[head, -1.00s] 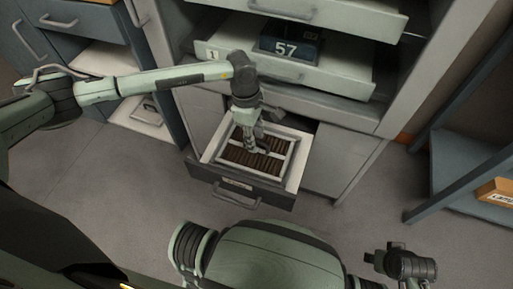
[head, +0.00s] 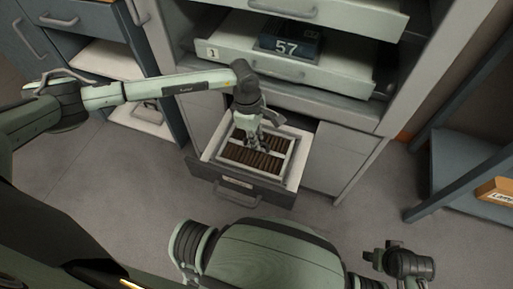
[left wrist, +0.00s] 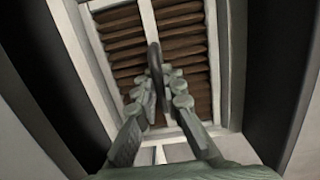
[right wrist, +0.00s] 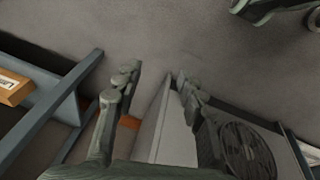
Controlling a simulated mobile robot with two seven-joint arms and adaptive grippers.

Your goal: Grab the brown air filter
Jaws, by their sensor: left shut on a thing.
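The brown air filter (head: 240,153) has a pale frame and brown pleats, and is at the open lower drawer (head: 240,191). It also fills the middle of the left wrist view (left wrist: 183,40). My left gripper (head: 259,146) reaches down over the filter's middle. In the left wrist view its fingers (left wrist: 157,82) are shut on the dark upright handle of the filter. I cannot tell whether the filter is clear of the drawer floor. My right gripper (right wrist: 158,78) is open and empty, away from the cabinet, low at the right of the head view (head: 385,258).
Above is an open drawer (head: 340,83) with a dark box marked 57 (head: 290,42). A blue-grey shelf (head: 465,170) with an orange labelled box (head: 497,190) stands at the right. Drawer walls closely surround the filter. The floor (head: 345,225) in front is clear.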

